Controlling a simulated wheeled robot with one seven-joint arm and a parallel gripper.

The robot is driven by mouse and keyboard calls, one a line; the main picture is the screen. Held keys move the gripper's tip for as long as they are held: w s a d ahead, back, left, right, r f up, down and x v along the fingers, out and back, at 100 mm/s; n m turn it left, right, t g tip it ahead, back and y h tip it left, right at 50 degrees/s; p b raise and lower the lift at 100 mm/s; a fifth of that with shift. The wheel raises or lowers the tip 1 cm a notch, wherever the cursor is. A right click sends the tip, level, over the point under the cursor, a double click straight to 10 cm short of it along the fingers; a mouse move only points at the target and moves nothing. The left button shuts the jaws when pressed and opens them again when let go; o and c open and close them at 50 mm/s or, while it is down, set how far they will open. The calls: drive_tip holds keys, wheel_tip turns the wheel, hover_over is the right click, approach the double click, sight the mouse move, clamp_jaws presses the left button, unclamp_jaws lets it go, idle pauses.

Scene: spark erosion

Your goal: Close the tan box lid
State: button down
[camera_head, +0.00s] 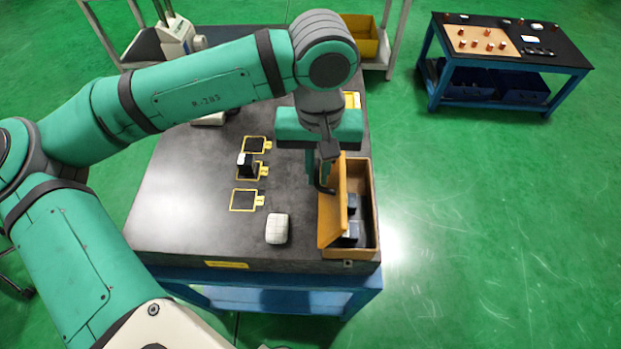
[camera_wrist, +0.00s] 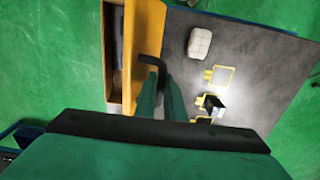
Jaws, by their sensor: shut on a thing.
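The tan box (camera_head: 374,215) stands at the right edge of the dark table, with dark blocks (camera_head: 348,234) inside. Its tan lid (camera_head: 332,218) is hinged up along the left side and stands steeply tilted, leaving the box open. In the wrist view, the lid (camera_wrist: 143,35) is beside the open box (camera_wrist: 113,105). A black bent handle (camera_wrist: 150,60) projects from the lid's outer face. My gripper (camera_head: 317,180) is to the left of the lid, with its fingers shut on this handle. The fingers (camera_wrist: 160,90) partly hide it in the wrist view.
A white rounded block (camera_head: 277,228) lies on the table (camera_head: 180,220) left of the box. Yellow-outlined squares (camera_head: 244,200) mark the table, and a black-and-white block (camera_head: 246,166) sits at the middle one. A yellow bin (camera_head: 360,35) is behind; a blue-framed side table (camera_head: 510,60) is far right.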

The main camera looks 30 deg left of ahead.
sight(340, 170)
drive_tip(key=shift+w+d+r, duration=0.15)
drive_tip(key=shift+w+d, duration=0.35)
drive_tip(key=shift+d, duration=0.25)
drive_tip(key=shift+w+d, duration=0.1)
drive_tip(key=shift+w+d, duration=0.5)
drive_tip(key=shift+d, duration=0.25)
drive_tip(key=shift+d+f, duration=0.1)
drive_tip(key=shift+f, duration=0.1)
drive_tip(key=shift+w+d+f, duration=0.3)
drive_tip(key=shift+w+d, duration=0.15)
drive_tip(key=shift+d, duration=0.35)
drive_tip(key=shift+d+f, duration=0.1)
drive_tip(key=shift+d, duration=0.05)
